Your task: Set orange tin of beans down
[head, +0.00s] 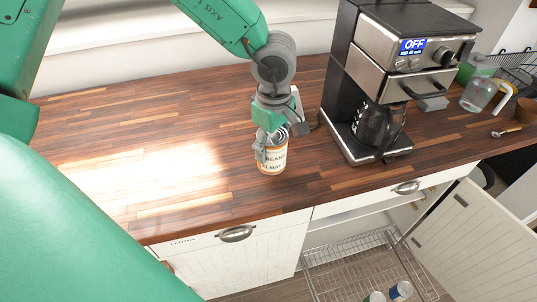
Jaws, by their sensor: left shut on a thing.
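The orange tin of beans (272,160) is upright at the wooden counter (110,150), left of the coffee maker, with its label facing me. My left gripper (268,146) comes down from above and is shut on the tin near its top. The fingers hide part of the tin's upper side. The tin's base looks at or very close to the counter top; I cannot tell whether it touches. My right gripper is not in view.
A coffee maker (341,131) stands just right of the tin. Farther right are a clear jug (478,94) and a spoon (507,132). The counter on the left is clear. Below, a cabinet door (480,245) hangs open beside a pulled-out wire basket (335,270) with cans.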

